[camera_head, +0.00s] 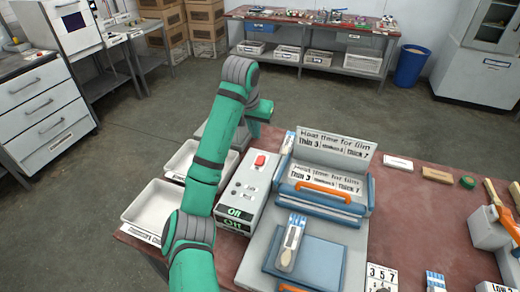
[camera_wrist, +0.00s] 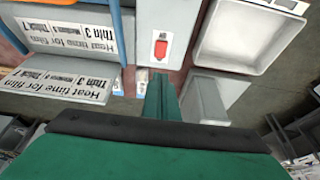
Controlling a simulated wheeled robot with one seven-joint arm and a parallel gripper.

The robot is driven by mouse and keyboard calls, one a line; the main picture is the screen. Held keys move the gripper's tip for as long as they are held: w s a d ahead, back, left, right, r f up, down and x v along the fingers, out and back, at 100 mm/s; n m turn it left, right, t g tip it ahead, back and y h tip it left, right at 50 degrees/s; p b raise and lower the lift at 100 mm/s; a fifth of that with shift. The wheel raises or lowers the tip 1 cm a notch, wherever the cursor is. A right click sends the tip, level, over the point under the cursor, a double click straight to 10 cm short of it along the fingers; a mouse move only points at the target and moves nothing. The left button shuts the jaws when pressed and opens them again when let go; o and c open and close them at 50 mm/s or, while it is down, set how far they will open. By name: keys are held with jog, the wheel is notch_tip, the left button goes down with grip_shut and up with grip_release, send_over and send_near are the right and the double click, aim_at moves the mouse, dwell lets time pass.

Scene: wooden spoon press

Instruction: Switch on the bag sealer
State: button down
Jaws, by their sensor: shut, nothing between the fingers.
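The bag sealer (camera_head: 318,205) is a blue and grey machine with orange handles on the red-brown table. Its grey control box (camera_head: 249,192) stands on its left side, with a red switch (camera_head: 260,160) near the far end and green-on-dark labels that appear to read "Off" at the near end. In the wrist view the red switch (camera_wrist: 161,47) shows just beyond the fingertips. My gripper (camera_wrist: 160,82) is shut and empty, apart from the switch. In the head view my green arm reaches over the left of the box, and the fingertips are hard to make out.
Two white trays (camera_head: 150,207) lie left of the control box, partly behind my arm. Signs about heat time for film (camera_head: 334,146) stand on the sealer. A packet with a wooden spoon (camera_head: 290,243) lies on its front. A white holder (camera_head: 487,233) with tools stands at the right.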

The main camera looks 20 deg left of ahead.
aim_at(261, 157)
jog(key=x, duration=1.3)
jog(key=shift+s+f, duration=0.25)
jog(key=shift+f, duration=0.3)
